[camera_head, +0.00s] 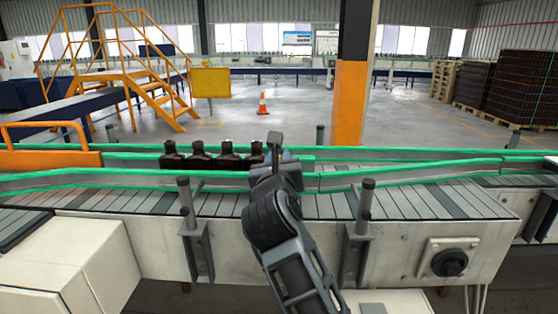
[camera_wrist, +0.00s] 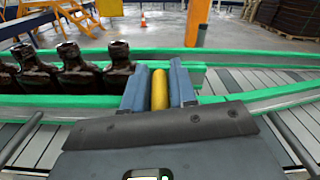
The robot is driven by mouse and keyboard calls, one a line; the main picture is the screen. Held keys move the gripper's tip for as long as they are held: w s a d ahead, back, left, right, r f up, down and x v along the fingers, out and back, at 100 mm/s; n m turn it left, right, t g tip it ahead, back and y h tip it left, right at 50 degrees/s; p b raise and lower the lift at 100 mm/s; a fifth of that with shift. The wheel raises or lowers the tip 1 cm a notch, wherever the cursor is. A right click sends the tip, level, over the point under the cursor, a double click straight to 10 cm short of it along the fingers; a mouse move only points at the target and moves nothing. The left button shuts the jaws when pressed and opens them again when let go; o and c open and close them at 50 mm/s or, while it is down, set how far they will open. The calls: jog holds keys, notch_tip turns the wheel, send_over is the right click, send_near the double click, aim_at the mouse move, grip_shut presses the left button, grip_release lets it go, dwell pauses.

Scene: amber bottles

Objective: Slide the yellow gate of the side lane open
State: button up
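A short upright yellow bar (camera_wrist: 159,90), which I take to be the yellow gate's handle, stands between the two fingers of my gripper (camera_wrist: 160,80). The fingers are close on both sides of it and look closed on it. In the head view my gripper (camera_head: 277,150) is over the lane by the green-edged rails, and it hides the yellow bar there. The rest of the gate is hidden behind my gripper in both views. Several dark amber bottles (camera_head: 212,157) stand in a row in the lane just left of my gripper; they also show in the wrist view (camera_wrist: 78,70).
Green-edged rails (camera_head: 420,180) border the lane. The slatted conveyor (camera_head: 410,203) runs in front, with grey posts (camera_head: 186,203) at its near edge. An orange guard (camera_head: 50,159) is at the left. The lane right of my gripper holds no bottles.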

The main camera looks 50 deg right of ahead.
grip_shut()
jog(key=shift+s, duration=0.1)
jog(key=p+v, duration=0.2)
jog(key=v, duration=0.4)
jog(key=shift+s, duration=0.2)
jog(key=shift+o, duration=1.6)
grip_release()
jog(key=shift+a, duration=0.15)
jog(key=shift+a, duration=0.1)
